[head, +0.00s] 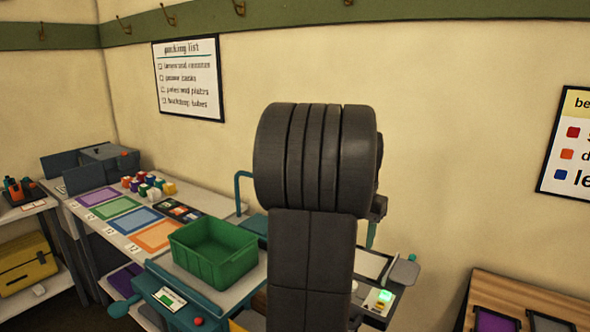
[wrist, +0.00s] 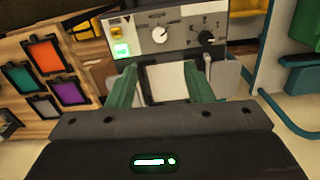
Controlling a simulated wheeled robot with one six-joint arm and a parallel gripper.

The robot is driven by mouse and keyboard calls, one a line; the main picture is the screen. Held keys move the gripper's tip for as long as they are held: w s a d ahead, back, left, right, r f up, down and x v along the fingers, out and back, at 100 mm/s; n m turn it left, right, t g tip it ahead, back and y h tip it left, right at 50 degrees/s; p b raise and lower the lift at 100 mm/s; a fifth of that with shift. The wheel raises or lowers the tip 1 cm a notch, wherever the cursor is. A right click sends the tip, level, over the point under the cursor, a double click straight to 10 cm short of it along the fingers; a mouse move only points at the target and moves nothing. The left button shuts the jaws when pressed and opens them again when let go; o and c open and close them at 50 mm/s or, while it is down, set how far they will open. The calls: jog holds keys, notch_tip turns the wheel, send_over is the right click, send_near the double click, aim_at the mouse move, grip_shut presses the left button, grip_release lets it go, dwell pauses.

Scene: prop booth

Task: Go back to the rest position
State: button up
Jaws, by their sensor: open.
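My gripper (wrist: 158,75) shows in the wrist view with its two green fingers spread apart. The gap between the fingers holds nothing that I can make out. A white panel (wrist: 168,85) lies beyond them, below a control box. In the head view my dark arm stands upright in the middle and hides most of my gripper. Only a small dark part and a teal finger show at its right side.
A grey control box (wrist: 175,32) with a dial and lit green button is just beyond the fingers. A green bin (head: 213,252) stands left of my arm. Coloured mats and small blocks (head: 150,185) lie on the left table. A wooden board (head: 535,300) is at lower right.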

notch_tip(320, 180, down, 14)
jog(key=shift+f+p, duration=0.1)
jog(key=shift+p, duration=0.25)
jog(key=shift+n, duration=0.4)
jog(key=n, duration=0.5)
jog(key=n+b, duration=0.1)
jog(key=n, duration=0.5)
notch_tip(320, 180, up, 9)
jog(key=shift+f, duration=0.1)
jog(key=shift+r, duration=0.4)
jog(key=shift+a, duration=0.1)
